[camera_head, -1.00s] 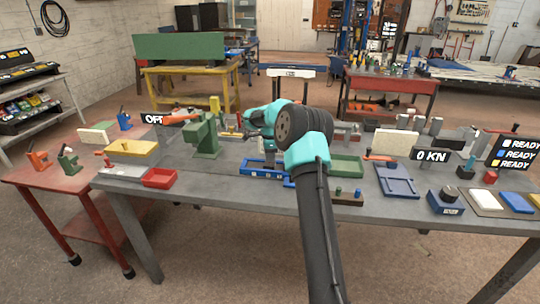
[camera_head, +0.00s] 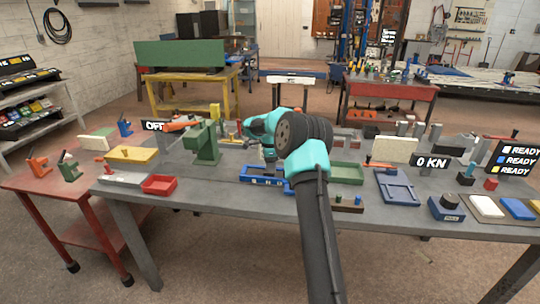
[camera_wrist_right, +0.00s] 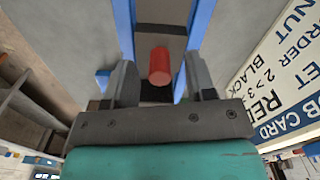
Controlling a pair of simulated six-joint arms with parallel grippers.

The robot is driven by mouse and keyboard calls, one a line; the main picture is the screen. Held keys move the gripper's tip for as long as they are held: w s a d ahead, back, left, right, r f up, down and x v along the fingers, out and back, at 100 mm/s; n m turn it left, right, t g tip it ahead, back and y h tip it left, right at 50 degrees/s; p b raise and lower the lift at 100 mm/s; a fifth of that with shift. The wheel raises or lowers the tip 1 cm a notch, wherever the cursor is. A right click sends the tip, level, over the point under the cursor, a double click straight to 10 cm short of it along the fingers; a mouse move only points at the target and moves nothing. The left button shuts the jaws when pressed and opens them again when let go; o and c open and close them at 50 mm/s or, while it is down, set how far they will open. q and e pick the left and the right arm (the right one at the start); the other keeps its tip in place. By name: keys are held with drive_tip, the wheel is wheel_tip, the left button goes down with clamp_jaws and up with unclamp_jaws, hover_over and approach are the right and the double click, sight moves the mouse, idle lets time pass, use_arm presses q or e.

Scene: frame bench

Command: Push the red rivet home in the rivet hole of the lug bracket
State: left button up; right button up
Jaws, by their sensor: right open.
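In the right wrist view, the red rivet (camera_wrist_right: 160,66) stands out between the two fingers of my right gripper (camera_wrist_right: 160,82). The fingers are open, with a gap on each side of it. Behind the rivet is a grey-brown part that looks like the lug bracket (camera_wrist_right: 162,42), set between the rails of a blue fixture (camera_wrist_right: 200,22). The rivet hole and how deep the rivet sits cannot be made out. In the head view, my right gripper (camera_head: 268,154) is over the blue fixture (camera_head: 260,181); my arm hides the rivet. My left gripper is not in view.
A green press (camera_head: 207,143) stands left of the fixture. A green tray (camera_head: 347,174) and a blue tray (camera_head: 397,187) lie to the right. A red bin (camera_head: 159,185) is at the front left. A printed card (camera_wrist_right: 290,75) is close beside the gripper in the wrist view.

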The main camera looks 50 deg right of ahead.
wheel_tip(320, 180, up, 17)
drive_tip(key=shift+r, duration=0.15)
idle(0.5)
idle(0.7)
drive_tip(key=w+a+f+n+y, duration=0.1)
drive_tip(key=w+a+f+n, duration=0.2)
drive_tip(key=a+f+n, duration=0.75)
drive_tip(key=s+a+f+n+g+y, duration=0.1)
drive_tip(key=s+a+f+n, duration=0.3)
drive_tip(key=a+f, duration=0.5)
drive_tip(key=s+a+f+n+y, duration=0.1)
drive_tip(key=s+a+f+n, duration=0.2)
drive_tip(key=a+f+n, duration=0.55)
drive_tip(key=s+a+f+m, duration=0.1)
drive_tip(key=s+a+f, duration=0.5)
drive_tip(key=a+f, duration=0.45)
drive_tip(key=s+a+f+n+t, duration=0.1)
drive_tip(key=s+a+f, duration=0.2)
drive_tip(key=s, duration=0.4)
drive_tip(key=s+a+f+n, duration=0.1)
drive_tip(key=s+a+f, duration=0.2)
drive_tip(key=s, duration=0.4)
drive_tip(key=shift+s+a+t+y, duration=0.25)
drive_tip(key=shift+a+t+y, duration=0.15)
drive_tip(key=shift+a, duration=0.3)
